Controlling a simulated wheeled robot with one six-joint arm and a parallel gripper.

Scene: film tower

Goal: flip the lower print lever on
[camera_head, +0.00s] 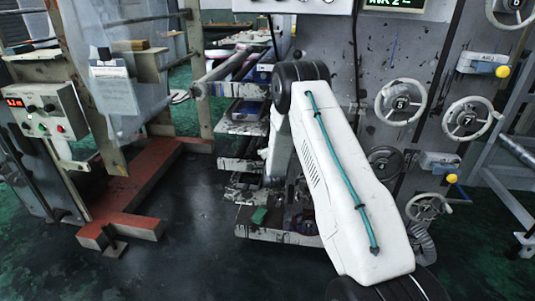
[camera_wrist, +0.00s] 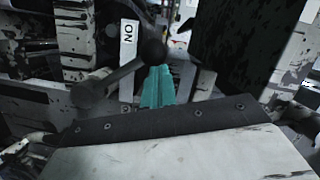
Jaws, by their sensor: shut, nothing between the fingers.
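In the wrist view, a dark lever with a round ball knob (camera_wrist: 152,50) slants from a pivot at the lower left up to the knob. A white label (camera_wrist: 128,45) with the letters O and N stands just left of the knob. My gripper (camera_wrist: 158,72) shows as teal fingers closed together, with nothing between them. Its tips are right beside and below the knob in the picture; I cannot tell whether they touch. In the head view my white arm hides the gripper and this lever. I cannot confirm from there which lever it is.
In the head view, handwheels (camera_head: 400,102) and two yellow-knobbed levers (camera_head: 502,71) (camera_head: 452,178) are on the grey panel to the right. A red base frame (camera_head: 140,190) and a control box (camera_head: 45,110) stand left. Dark floor (camera_head: 190,240) between is clear.

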